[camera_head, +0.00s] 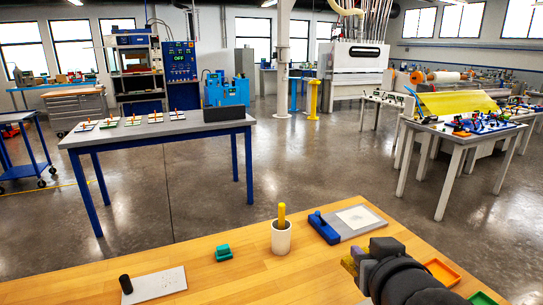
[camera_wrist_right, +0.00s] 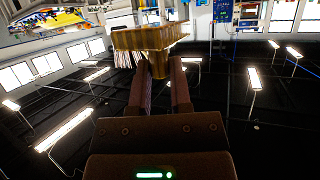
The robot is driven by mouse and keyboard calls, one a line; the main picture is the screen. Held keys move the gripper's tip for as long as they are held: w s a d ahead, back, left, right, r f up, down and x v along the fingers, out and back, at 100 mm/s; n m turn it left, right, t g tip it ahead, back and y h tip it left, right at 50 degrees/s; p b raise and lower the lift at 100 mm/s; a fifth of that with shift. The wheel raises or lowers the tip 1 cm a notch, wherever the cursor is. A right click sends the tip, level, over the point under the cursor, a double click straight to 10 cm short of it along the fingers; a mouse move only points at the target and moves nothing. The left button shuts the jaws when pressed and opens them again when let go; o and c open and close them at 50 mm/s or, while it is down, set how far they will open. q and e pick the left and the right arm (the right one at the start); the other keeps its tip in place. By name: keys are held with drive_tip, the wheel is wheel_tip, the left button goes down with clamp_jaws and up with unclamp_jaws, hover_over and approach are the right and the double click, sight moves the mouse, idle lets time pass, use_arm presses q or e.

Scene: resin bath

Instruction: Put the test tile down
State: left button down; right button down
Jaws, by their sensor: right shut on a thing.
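My right gripper (camera_head: 352,264) is over the front right of the wooden table in the head view, seen from behind. In the right wrist view my right gripper (camera_wrist_right: 160,82) is shut on the stem of a wide yellow-brown piece, which I take as the test tile (camera_wrist_right: 150,38). The tile's slab stands out beyond the fingertips. In the head view the wrist and gripper hide most of it, so I cannot tell its height above the table. My left gripper is not in view.
The wooden table (camera_head: 225,262) carries a white plate (camera_head: 158,284) with a black cylinder, a green block (camera_head: 223,252), a white cup (camera_head: 281,238) with a yellow stick, and a grey board (camera_head: 352,221) with a blue part. An orange tray (camera_head: 442,272) is beside my arm.

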drive_tip(key=shift+s+a+r, duration=0.35)
drive_tip(key=shift+s+r, duration=0.3)
drive_tip(key=w+d+f+p, duration=0.1)
drive_tip(key=d+f+p, duration=0.1)
drive_tip(key=d+f, duration=0.3)
drive_tip(key=d+f+h+p, duration=0.1)
drive_tip(key=d+f+p, duration=0.2)
drive_tip(key=f, duration=0.7)
drive_tip(key=d, duration=0.2)
drive_tip(key=shift+w+d+f+m, duration=0.35)
drive_tip(key=shift+m, duration=0.05)
wheel_tip(320, 180, down, 9)
drive_tip(key=b, duration=0.3)
drive_tip(key=shift+f+b, duration=0.2)
drive_tip(key=shift+b, duration=0.15)
